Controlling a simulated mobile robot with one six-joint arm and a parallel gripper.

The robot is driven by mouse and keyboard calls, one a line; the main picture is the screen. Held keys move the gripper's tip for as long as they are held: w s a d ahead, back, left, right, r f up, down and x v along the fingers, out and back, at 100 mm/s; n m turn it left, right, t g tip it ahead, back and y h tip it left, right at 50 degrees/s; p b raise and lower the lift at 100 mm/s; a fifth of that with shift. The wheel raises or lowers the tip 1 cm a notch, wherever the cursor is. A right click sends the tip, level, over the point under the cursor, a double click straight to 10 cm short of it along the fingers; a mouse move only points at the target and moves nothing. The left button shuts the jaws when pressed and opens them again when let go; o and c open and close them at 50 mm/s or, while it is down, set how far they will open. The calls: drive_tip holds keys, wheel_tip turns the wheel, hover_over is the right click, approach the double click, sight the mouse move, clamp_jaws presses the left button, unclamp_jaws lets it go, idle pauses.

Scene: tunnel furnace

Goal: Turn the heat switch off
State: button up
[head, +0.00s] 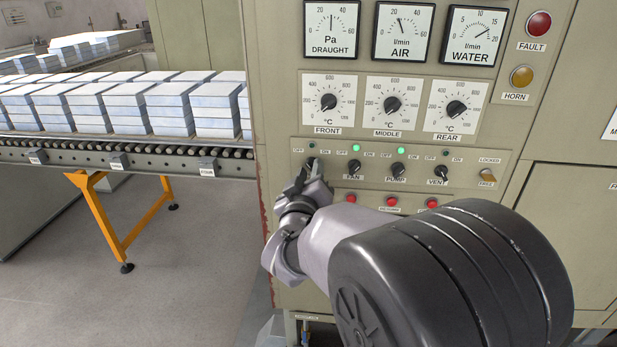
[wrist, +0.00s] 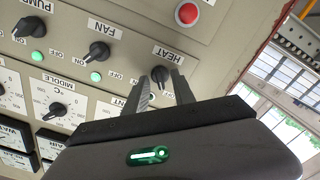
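The heat switch is a small black knob on the beige panel, leftmost in the switch row. In the wrist view, the knob (wrist: 160,74) shows beside its HEAT label, between the tips of my gripper's two fingers (wrist: 160,84). The fingers stand apart; whether they touch the knob's sides I cannot tell. In the head view, my gripper (head: 312,178) is at the knob and largely hides it. The small lamp above it (head: 311,145) looks dark. The knob's exact setting cannot be read.
The fan (head: 354,170), pump (head: 397,170) and vent (head: 439,172) knobs stand to the right; the fan and pump lamps glow green. Red buttons (head: 391,201) sit just below. Temperature dials and gauges are above. A roller conveyor (head: 130,155) with stacked white blocks lies left.

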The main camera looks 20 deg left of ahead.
drive_tip(key=v, duration=1.7)
drive_tip(key=shift+s, duration=0.2)
drive_tip(key=shift+a, duration=0.1)
drive_tip(key=d+f+m+g+b, duration=0.25)
drive_tip(key=d+m+g, duration=0.45)
drive_tip(key=d, duration=0.8)
drive_tip(key=s+d+f+m+g+h, duration=0.1)
drive_tip(key=s+d+f+m+g, duration=0.1)
drive_tip(key=s+d, duration=0.4)
drive_tip(key=s+d+f+m+g+h+b, duration=0.1)
drive_tip(key=s+d+f+m+g, duration=0.1)
drive_tip(key=s+d+f+m, duration=0.2)
drive_tip(key=s+d+m, duration=0.1)
drive_tip(key=s+d, duration=0.2)
drive_tip(key=s, duration=0.3)
drive_tip(key=shift+g, duration=0.3)
